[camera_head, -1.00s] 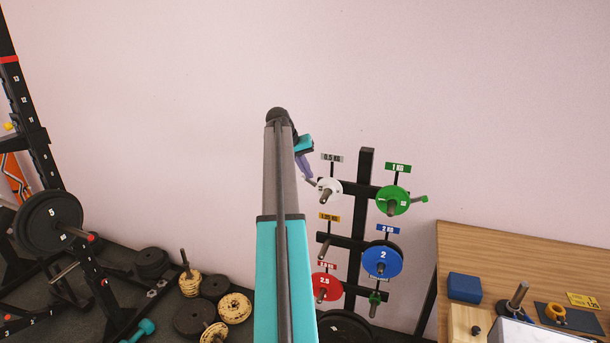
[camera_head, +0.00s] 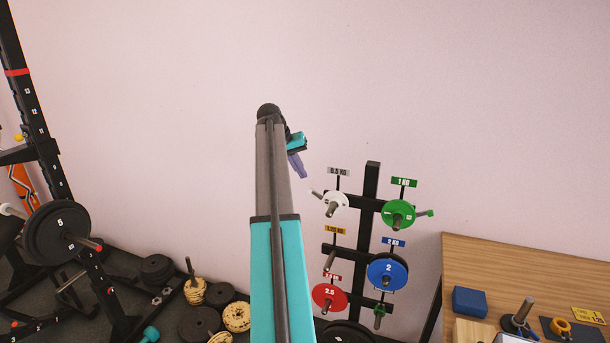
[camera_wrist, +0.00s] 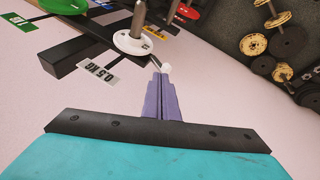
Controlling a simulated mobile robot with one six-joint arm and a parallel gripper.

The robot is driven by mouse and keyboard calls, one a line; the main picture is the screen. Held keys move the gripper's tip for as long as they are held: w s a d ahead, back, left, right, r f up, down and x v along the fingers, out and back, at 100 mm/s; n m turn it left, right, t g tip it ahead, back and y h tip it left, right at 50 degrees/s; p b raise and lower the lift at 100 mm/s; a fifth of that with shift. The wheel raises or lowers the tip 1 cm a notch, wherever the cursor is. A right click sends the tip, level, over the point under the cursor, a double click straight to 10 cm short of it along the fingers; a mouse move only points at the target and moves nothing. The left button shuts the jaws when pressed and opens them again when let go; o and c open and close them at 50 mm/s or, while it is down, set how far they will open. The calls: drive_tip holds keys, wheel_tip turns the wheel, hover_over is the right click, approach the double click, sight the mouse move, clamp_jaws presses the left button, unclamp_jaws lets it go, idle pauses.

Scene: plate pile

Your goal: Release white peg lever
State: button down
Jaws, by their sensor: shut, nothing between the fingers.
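The white 0.5 KG disc (camera_head: 335,205) sits on the top left peg of the black rack. Its white lever (camera_head: 315,191) sticks out to the left, pointing up and left. In the wrist view the disc (camera_wrist: 133,42) is at the top, and the lever's white round end (camera_wrist: 165,68) lies just beyond my fingertips. My gripper (camera_head: 304,176) has purple fingers, closed together and empty. It is above and slightly left of the lever's end, with a small gap in the head view. The closed fingers (camera_wrist: 162,78) point at the lever in the wrist view.
The black rack (camera_head: 371,180) also carries a green disc (camera_head: 399,213), a blue disc (camera_head: 388,271) and a red disc (camera_head: 328,297). A wooden table (camera_head: 500,262) stands right. A weight rack (camera_head: 38,135) and loose plates are left. The wall above is clear.

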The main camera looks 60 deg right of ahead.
drive_tip(key=shift+v, duration=0.9)
drive_tip(key=shift+w, duration=0.15)
